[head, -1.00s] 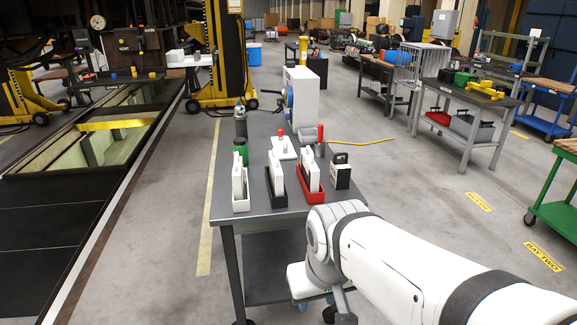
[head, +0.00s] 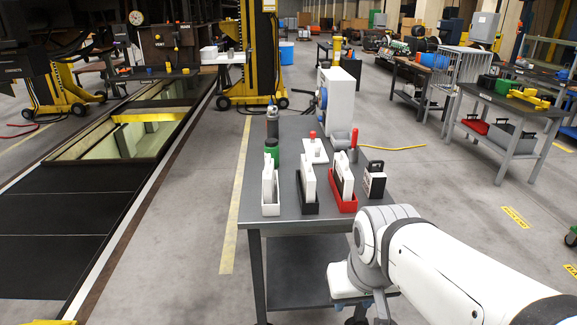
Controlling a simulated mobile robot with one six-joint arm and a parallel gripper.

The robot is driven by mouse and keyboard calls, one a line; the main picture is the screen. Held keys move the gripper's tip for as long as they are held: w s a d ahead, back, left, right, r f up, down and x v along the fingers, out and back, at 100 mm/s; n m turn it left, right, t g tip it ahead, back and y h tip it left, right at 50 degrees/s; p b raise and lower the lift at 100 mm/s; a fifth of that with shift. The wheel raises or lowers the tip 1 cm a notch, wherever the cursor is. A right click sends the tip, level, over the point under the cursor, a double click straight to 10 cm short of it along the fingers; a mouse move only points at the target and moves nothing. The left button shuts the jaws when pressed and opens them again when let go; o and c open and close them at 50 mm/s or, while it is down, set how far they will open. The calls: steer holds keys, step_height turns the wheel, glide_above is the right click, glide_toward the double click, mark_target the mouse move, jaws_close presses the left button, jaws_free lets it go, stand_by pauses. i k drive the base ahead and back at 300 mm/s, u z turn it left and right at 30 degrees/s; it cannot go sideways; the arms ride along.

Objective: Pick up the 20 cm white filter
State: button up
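Three groups of upright white filter-like plates stand in small holders on the grey table. The left plates (head: 269,184) are in a white holder (head: 271,209), the middle plates (head: 308,180) in a black holder (head: 309,208), and the right plates (head: 344,174) in a red holder (head: 345,205). No size marks are readable, so I cannot tell which is the 20 cm filter. My white arm reaches in from the lower right, with its wrist at the table's front right corner, below the holders. My gripper's fingers do not show.
On the table (head: 290,215) also stand a black box (head: 375,180), a green jar (head: 271,148), a dark bottle (head: 272,122), a white stand with a red top (head: 315,150) and a tall white machine (head: 341,102). A floor pit (head: 140,137) lies left. The aisle right of the table is open.

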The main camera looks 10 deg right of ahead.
mark_target(308, 178)
steer(key=i, duration=1.55)
steer(key=z, duration=0.05)
